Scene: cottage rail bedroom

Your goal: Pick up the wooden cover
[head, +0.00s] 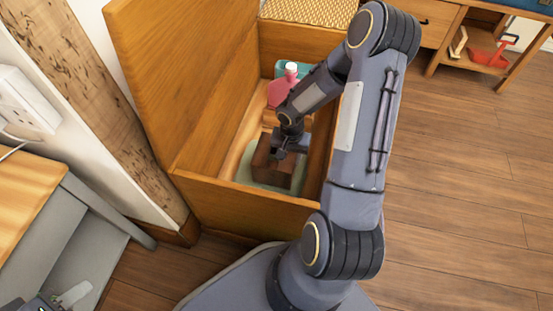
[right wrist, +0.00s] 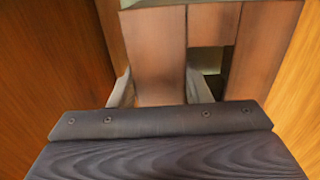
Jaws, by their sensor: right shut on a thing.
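The wooden cover (head: 272,174) is a brown, boxy piece inside the open wooden chest (head: 245,200), near its front end. My right gripper (head: 284,150) reaches down into the chest and is shut on the cover's upper part. In the right wrist view, a brown panel of the cover (right wrist: 157,55) stands between the two fingers (right wrist: 160,92), with an opening and another panel to its right. The cover's underside is hidden. Part of my left gripper (head: 68,298) shows at the bottom left corner, cut off by the frame; its jaws are unclear.
A pink item (head: 282,92) with a white cap and a teal item (head: 281,68) lie deeper in the chest. The raised lid (head: 180,70) stands on the left.

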